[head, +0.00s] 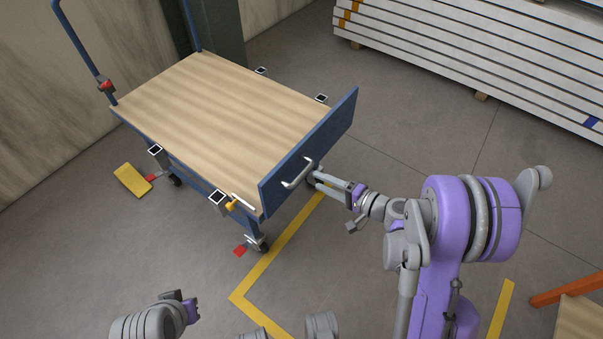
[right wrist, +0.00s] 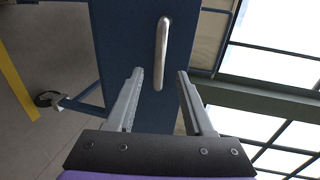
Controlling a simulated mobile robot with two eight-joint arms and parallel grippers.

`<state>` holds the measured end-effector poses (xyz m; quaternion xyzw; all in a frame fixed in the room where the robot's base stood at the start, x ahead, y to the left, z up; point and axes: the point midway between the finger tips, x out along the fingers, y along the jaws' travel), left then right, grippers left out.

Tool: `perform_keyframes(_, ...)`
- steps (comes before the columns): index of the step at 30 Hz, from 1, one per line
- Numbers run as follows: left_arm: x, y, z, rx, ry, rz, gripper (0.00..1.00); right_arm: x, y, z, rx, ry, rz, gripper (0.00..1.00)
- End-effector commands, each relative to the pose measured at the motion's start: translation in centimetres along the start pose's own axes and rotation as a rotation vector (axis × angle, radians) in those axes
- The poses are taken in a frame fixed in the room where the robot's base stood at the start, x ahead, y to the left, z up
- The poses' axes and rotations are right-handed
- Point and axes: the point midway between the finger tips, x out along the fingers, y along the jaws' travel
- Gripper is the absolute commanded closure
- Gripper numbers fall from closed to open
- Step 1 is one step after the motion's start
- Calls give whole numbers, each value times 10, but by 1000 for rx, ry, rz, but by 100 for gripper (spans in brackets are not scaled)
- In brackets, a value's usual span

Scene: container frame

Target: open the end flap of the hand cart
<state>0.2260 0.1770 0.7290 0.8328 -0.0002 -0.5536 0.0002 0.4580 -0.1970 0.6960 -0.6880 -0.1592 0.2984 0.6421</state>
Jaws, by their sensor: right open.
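The hand cart (head: 212,108) has a wooden deck and a blue frame. Its blue end flap (head: 325,135) stands upright at the near right end, with a silver bar handle (head: 298,174) on its outer face. My right gripper (head: 312,180) is just in front of the handle. In the right wrist view, the handle (right wrist: 162,52) lies beyond the two open fingers (right wrist: 160,75), between their lines, and nothing is in the jaws. A yellow-knobbed latch (head: 231,205) sits at the deck's near corner by the flap. Part of my left arm shows at the bottom left; its fingertips are not clear.
A stack of long white panels (head: 480,55) lies at the upper right. A yellow floor line (head: 275,250) runs below the flap. A red pedal (head: 240,251) and a yellow wedge (head: 132,180) are near the wheels. An orange beam (head: 570,290) is at the lower right.

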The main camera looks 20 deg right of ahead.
Motion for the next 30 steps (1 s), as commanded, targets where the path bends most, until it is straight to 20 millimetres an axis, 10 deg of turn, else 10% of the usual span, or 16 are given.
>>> perform_keyframes(12, 7, 0, 2, 0, -2, 0, 100, 68, 1, 0, 0, -2, 1, 48)
perform_keyframes(23, 7, 0, 2, 0, -3, 0, 100, 74, 0, 0, 0, 0, 1, 48)
perform_keyframes(30, 7, 0, 2, 0, -3, 0, 100, 74, 0, 0, -1, 0, 1, 86)
